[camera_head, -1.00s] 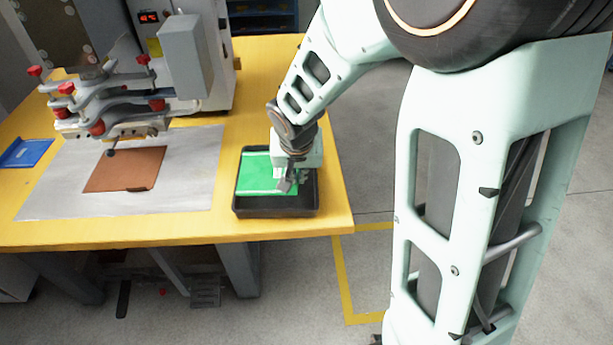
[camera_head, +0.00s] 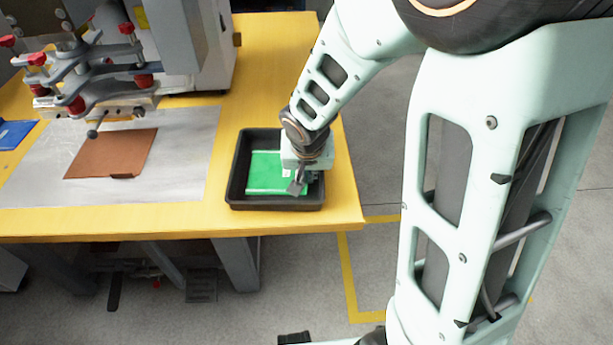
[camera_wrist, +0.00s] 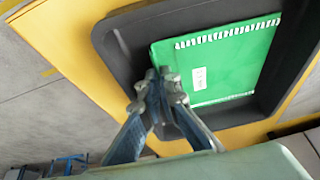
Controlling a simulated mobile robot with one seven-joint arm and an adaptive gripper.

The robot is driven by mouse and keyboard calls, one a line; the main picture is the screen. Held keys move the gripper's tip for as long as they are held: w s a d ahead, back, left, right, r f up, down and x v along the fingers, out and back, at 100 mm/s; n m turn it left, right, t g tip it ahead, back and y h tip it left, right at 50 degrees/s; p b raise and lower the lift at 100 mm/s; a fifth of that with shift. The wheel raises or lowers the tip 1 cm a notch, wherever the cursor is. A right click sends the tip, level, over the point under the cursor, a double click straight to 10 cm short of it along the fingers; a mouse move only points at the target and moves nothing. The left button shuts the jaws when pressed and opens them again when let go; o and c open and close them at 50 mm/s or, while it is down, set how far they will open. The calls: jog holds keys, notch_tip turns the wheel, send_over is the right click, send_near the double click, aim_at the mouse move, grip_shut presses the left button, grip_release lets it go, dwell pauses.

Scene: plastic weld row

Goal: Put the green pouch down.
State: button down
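The green pouch (camera_head: 263,172) with a white label and a white striped band lies flat, low inside the black tray (camera_head: 236,190). In the wrist view the pouch (camera_wrist: 225,62) is on or very near the tray floor; exact contact cannot be told. My gripper (camera_head: 297,187) reaches down into the tray at its right side. In the wrist view my gripper (camera_wrist: 160,74) has its fingertips close together at the pouch's near edge, pinching it. The fingers hide that bit of edge.
The tray stands on the yellow table (camera_head: 190,224) near its front right corner. To its left, a brown sheet (camera_head: 112,154) lies on a grey plate (camera_head: 185,170) under a clamp machine (camera_head: 85,75). A blue tray (camera_head: 15,133) sits at far left.

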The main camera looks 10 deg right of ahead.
jog(key=shift+f, duration=0.15)
jog(key=c, duration=2.4)
grip_release()
jog(key=shift+r, duration=0.3)
jog(key=p+v, duration=0.7)
jog(key=v, duration=0.5)
jog(key=shift+s+f+p, duration=0.1)
jog(key=shift+p, duration=0.2)
